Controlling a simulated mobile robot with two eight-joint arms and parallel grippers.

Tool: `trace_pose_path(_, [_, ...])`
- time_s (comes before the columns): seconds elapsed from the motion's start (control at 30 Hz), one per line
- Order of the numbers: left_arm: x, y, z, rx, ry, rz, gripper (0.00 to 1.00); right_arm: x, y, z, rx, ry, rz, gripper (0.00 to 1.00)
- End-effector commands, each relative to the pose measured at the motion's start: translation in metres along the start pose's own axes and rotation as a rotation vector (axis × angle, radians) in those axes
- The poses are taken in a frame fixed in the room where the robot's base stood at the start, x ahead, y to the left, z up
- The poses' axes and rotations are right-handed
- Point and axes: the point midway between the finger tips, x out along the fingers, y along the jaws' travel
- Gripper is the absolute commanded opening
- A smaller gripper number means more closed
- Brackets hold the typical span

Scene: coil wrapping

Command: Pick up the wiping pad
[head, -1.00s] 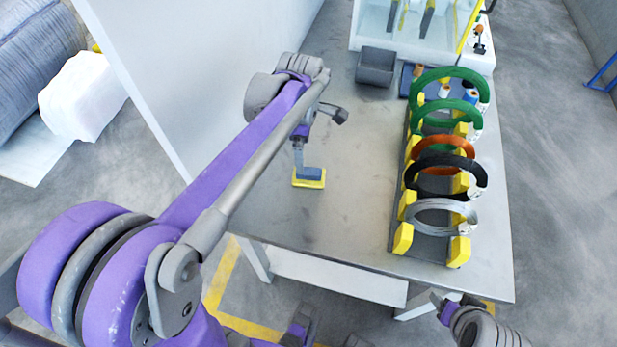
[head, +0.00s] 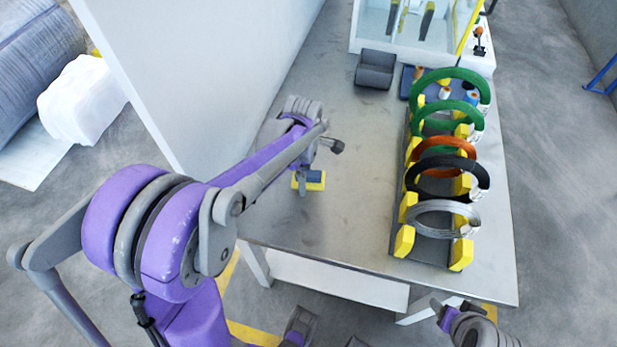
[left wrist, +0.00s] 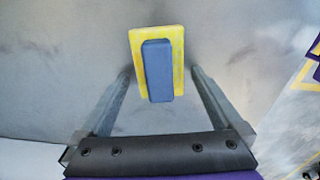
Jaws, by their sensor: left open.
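The wiping pad (head: 316,183) lies on the table near its left front part. It has a yellow base and a blue block handle, and it shows whole in the left wrist view (left wrist: 158,70). My left gripper (head: 302,186) is low over the pad in the head view and partly covers it. In the left wrist view its fingers (left wrist: 160,76) are apart, one on each side of the blue handle, with visible gaps. My right gripper (head: 438,306) is at the table's front right edge, away from the pad; its jaws are too small to read.
A rack (head: 432,245) with several green, orange, black and silver coils stands on the table's right side. A grey bin (head: 375,70) and a clear-walled machine (head: 415,30) are at the back. A white wall panel (head: 200,70) is left. The table middle is clear.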

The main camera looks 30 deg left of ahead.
Motion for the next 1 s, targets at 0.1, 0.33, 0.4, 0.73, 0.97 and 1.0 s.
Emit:
trace_pose_path(0.1, [0.0, 0.0, 0.0, 0.0, 0.0, 0.0, 1.0, 0.0, 0.0, 0.0, 0.0, 0.0, 0.0, 0.66])
trace_pose_path(0.33, [-0.001, 0.0, 0.0, 0.0, 0.0, 0.0, 0.66, 0.0, 0.0, 0.0, 0.0, 0.0, 0.0, 0.66])
trace_pose_path(0.4, [-0.001, 0.0, 0.0, 0.0, 0.0, 0.0, 0.53, 0.0, 0.0, 0.0, 0.0, 0.0, 0.0, 0.66])
trace_pose_path(0.73, [-0.001, 0.0, 0.0, 0.0, 0.0, 0.0, 0.18, 0.0, 0.0, 0.0, 0.0, 0.0, 0.0, 0.66])
trace_pose_path(0.97, [-0.015, 0.0, 0.0, 0.0, 0.0, 0.0, 0.18, -0.002, 0.0, -0.001, 0.0, 0.001, 0.0, 0.66])
trace_pose_path(1.0, [-0.022, 0.0, 0.0, 0.0, 0.0, 0.0, 0.18, -0.003, 0.0, -0.002, 0.0, 0.001, 0.0, 0.66])
